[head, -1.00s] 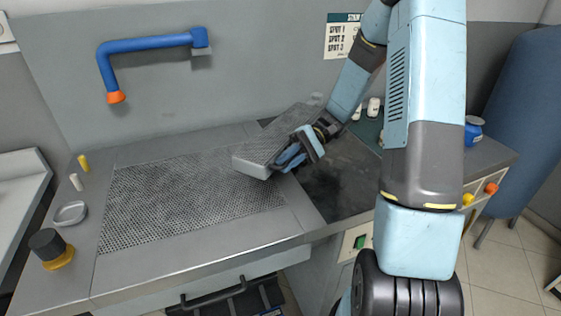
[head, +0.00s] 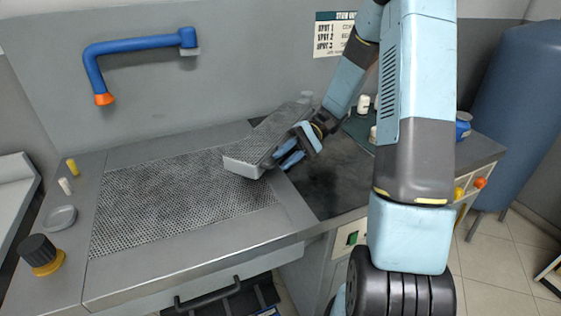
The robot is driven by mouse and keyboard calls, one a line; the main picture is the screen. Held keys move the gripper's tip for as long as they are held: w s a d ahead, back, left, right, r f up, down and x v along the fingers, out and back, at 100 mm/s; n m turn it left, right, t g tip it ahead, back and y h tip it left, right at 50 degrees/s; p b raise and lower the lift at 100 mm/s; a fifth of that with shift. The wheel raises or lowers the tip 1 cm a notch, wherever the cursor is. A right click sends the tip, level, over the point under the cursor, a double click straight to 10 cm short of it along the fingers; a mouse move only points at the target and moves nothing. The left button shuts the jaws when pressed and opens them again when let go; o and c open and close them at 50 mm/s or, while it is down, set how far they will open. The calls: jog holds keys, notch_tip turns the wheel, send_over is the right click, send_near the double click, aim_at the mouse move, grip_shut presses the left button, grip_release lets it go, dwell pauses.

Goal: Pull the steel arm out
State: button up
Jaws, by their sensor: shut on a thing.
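The steel arm (head: 266,138) is a grey, perforated, box-like board with a pale front end. It lies slanted above the right part of the perforated worktop (head: 150,205), its near end pointing down-left. My gripper (head: 290,157), with blue fingers, is shut on its right side. The gripper hides part of that side, and I cannot tell whether the board's underside touches the worktop.
A blue pipe with an orange tip (head: 130,45) is on the back wall. A dark-capped yellow knob (head: 40,254), a small dish (head: 60,217) and small bottles stand at the left. A dark surface (head: 330,180) lies right of the board. A blue tank (head: 515,110) stands far right.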

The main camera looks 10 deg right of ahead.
jog(key=v, duration=1.2)
jog(key=s+a+r+t+h, duration=0.1)
jog(key=s+r+t+h, duration=0.5)
jog(key=s, duration=0.5)
jog(key=s+a+r+t+h, duration=0.2)
jog(key=s+r+t+h, duration=0.5)
jog(key=s+r, duration=0.3)
jog(key=shift+s+a+r+t, duration=0.15)
jog(key=shift+s+a+t, duration=0.25)
jog(key=shift+s, duration=0.7)
dwell(0.4)
